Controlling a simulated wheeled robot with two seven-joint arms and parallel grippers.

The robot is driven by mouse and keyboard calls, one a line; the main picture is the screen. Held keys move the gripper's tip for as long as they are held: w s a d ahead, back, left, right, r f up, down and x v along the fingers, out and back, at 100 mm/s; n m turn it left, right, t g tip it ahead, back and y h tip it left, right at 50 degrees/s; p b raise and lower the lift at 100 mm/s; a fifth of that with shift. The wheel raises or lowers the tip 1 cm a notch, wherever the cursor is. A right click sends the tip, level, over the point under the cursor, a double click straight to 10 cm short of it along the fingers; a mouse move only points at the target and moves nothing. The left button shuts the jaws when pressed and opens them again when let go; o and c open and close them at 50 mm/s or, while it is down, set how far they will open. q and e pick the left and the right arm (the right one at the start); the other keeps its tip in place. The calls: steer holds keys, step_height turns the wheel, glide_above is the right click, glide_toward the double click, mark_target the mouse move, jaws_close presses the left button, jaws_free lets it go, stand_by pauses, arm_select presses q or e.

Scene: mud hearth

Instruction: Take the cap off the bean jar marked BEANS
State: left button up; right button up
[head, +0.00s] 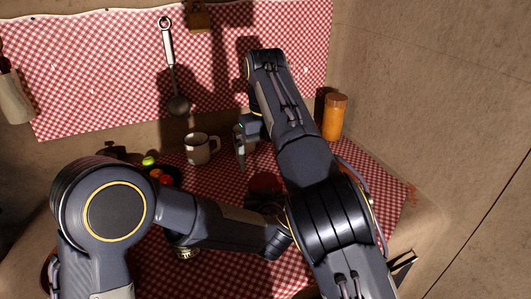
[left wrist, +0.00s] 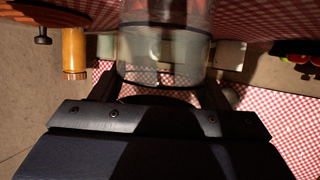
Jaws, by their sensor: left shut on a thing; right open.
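A clear glass jar (left wrist: 165,55) fills the upper middle of the left wrist view, with a darker reddish part at the top edge of the picture. No BEANS marking is readable on it. My left gripper (left wrist: 163,75) is shut on the jar, with a finger on each side. My right gripper (head: 243,148) is open, pointing down behind the red top.
A grey mug (head: 197,149) stands left of my right gripper. A dark bowl of fruit (head: 163,177) is further left. An orange jar with a brown lid (head: 334,118) stands at the back right. A ladle (head: 172,70) hangs on the wall. The checked cloth (head: 375,185) is clear at right.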

mark_target(265, 182)
steer(key=shift+f+m, duration=0.3)
steer(key=shift+f, duration=3.7)
steer(key=c, duration=0.9)
steer(key=o, duration=0.9)
steer(key=shift+r, duration=3.9)
steer(key=shift+f, duration=3.9)
